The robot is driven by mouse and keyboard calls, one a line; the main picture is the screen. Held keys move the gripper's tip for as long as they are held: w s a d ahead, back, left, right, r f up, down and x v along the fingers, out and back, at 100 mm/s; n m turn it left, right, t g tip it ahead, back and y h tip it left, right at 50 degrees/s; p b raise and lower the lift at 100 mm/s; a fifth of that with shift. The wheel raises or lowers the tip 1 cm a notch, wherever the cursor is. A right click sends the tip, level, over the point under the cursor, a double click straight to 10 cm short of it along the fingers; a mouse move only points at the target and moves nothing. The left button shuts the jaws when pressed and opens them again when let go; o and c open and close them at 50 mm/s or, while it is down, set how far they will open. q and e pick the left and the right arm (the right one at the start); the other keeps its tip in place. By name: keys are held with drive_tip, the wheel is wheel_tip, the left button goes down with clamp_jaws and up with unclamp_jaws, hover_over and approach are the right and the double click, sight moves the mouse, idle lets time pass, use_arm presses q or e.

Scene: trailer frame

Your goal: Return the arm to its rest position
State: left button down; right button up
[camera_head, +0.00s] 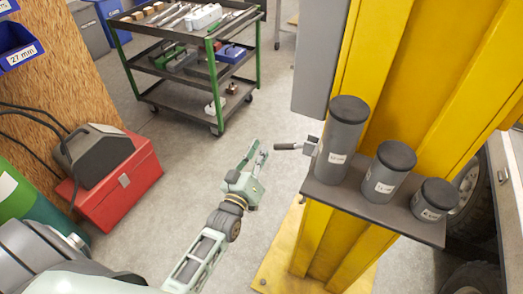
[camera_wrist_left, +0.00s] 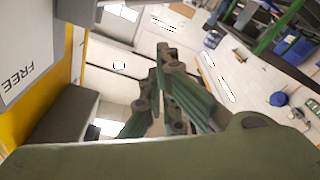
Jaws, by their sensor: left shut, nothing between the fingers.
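My left arm comes in from the lower left in the head view. Its left gripper (camera_head: 257,158) is in the middle of the picture, over open floor, with its fingers pointing up and away. The gripper is empty and touches nothing. In the left wrist view its green fingers (camera_wrist_left: 163,55) show up close and nothing is held between them. My right gripper is not in view.
A yellow column (camera_head: 385,70) carries a grey box (camera_head: 318,60) and a shelf (camera_head: 425,232) with three lidded grey canisters (camera_head: 345,140) on the right. A tool cart (camera_head: 258,75) stands behind. A red toolbox (camera_head: 140,180) is at left. The floor between is clear.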

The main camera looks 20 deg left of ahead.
use_arm(q)
drive_tip(key=s+d+f+m+g, duration=0.1)
drive_tip(key=s+f+m+g, duration=0.15)
drive_tip(key=s+f, duration=0.6)
drive_tip(key=s+d+f+m+g+h, duration=0.1)
drive_tip(key=s+f+g, duration=0.25)
drive_tip(key=f, duration=1.05)
drive_tip(key=s+d+f+m+g, duration=0.1)
drive_tip(key=s+d+f+g, duration=0.3)
drive_tip(key=f, duration=0.7)
drive_tip(key=s+a+f+m+g, duration=0.1)
drive_tip(key=s+f, duration=0.4)
drive_tip(key=s, duration=0.6)
drive_tip(key=s+a+f+m+g, duration=0.2)
drive_tip(key=s+f+g, duration=0.2)
drive_tip(key=s, duration=0.7)
drive_tip(key=s+a+f+m+g, duration=0.1)
drive_tip(key=s+f+g, duration=0.2)
drive_tip(key=s+f, duration=0.4)
drive_tip(key=s, duration=0.4)
drive_tip(key=shift+s+a, duration=0.25)
drive_tip(key=shift+s, duration=0.05)
drive_tip(key=shift+m, duration=0.25)
